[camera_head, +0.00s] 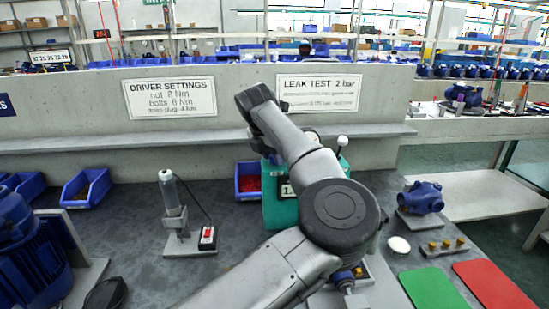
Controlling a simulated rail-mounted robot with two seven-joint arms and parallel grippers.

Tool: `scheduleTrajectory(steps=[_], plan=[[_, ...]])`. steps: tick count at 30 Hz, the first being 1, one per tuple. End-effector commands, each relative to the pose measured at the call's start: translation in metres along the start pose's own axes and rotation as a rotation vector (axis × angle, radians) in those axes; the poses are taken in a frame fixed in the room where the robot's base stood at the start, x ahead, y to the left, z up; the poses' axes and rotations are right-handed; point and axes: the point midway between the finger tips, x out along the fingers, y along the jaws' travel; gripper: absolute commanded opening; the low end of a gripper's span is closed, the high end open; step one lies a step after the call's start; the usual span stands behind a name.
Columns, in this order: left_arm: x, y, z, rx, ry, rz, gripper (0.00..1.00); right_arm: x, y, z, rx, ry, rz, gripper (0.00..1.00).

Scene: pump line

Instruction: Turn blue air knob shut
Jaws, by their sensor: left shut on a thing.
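My left arm (343,214) crosses the middle of the view, bending over the bench and ending high in a dark piece (258,105). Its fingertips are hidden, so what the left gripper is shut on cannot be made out. The arm covers much of a teal box (280,212) with a dark display. A lever with a white ball (342,141) stands out behind the arm. I cannot make out a blue air knob on the box. A small blue part (343,276) shows just below the arm's big joint, partly covered. My right gripper is not in view.
A driver on a stand (172,205) and blue bins (86,187) are on the left. A large blue motor (32,265) stands far left. A blue pump housing (423,198), a plug rack (444,246), a green mat (432,289) and a red mat (494,287) are right.

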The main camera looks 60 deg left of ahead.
Motion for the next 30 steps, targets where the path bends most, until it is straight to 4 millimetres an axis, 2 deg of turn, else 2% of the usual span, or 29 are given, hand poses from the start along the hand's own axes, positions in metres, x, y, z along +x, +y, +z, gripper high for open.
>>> scheduleTrajectory(steps=[15,30], plan=[[0.0003,0.0018,0.0003,0.342,0.001,-0.141,0.11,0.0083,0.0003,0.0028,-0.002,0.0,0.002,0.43],[0.0005,0.002,0.0004,0.437,0.002,-0.18,0.11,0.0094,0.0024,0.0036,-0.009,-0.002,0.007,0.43]])
